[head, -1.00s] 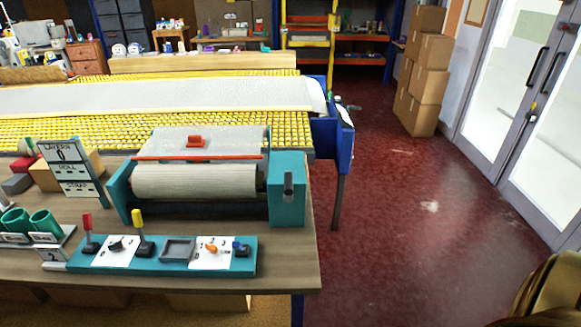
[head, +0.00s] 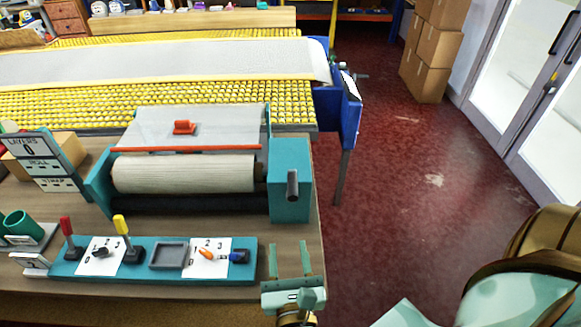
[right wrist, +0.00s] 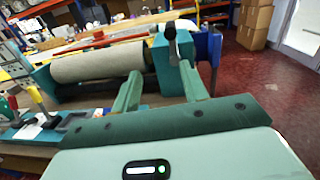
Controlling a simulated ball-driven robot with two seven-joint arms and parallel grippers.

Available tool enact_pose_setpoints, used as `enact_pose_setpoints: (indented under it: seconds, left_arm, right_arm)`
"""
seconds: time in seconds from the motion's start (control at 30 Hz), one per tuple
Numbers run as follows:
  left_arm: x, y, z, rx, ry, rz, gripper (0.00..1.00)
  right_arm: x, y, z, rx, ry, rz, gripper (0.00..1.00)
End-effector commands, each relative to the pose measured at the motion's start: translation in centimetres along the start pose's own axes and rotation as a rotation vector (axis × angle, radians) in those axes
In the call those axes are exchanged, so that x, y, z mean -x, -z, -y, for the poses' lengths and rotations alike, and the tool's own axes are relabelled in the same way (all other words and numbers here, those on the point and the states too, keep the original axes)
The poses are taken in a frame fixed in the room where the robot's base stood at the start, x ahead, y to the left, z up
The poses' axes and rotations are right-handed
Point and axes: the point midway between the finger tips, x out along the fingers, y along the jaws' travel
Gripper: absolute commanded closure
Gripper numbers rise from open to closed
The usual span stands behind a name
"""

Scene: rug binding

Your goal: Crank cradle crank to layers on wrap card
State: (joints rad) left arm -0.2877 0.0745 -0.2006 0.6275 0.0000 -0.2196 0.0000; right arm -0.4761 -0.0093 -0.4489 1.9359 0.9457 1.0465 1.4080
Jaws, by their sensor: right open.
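The teal roll cradle (head: 288,158) stands on the bench and carries a cream roll (head: 185,174). The card (head: 38,162) at the left reads LAYERS 0, with ROLL and STRAP lines below. My right gripper (head: 290,262) is open and empty, in front of and below the crank, apart from it, near the bench's front right corner. My left gripper is not in view.
A teal control panel (head: 155,260) with red and yellow levers and small knobs lies along the bench front, left of my right gripper. A yellow-beaded conveyor bed (head: 210,105) stands behind the cradle. Clear red floor (head: 400,190) lies right of the bench.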

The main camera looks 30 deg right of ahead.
Motion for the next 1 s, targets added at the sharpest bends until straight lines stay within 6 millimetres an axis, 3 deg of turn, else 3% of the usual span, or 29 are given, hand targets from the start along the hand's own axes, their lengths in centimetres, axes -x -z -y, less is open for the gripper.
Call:
enact_pose_setpoints:
  seconds: [0.1, 0.27, 0.43, 0.7, 1.0]
  left_arm:
    - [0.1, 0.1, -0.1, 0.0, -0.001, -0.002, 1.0]
    - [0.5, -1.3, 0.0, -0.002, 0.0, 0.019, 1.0]
    - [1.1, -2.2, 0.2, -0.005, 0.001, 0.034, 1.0]
    - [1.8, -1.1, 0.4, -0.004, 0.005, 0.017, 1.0]
    - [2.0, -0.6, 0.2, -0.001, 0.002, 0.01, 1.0]
  right_arm:
    - [0.0, -1.6, 1.2, -0.207, 0.072, -0.019, 0.56]
    - [-1.6, -1.9, 1.5, -0.243, 0.085, -0.018, 0.56]
    - [-5.5, -2.0, 1.8, -0.238, 0.083, -0.015, 0.56]
    - [-12.3, -1.7, 2.3, -0.234, 0.082, -0.015, 0.56]
    - [-16.0, -1.4, 2.6, -0.235, 0.081, -0.018, 0.56]
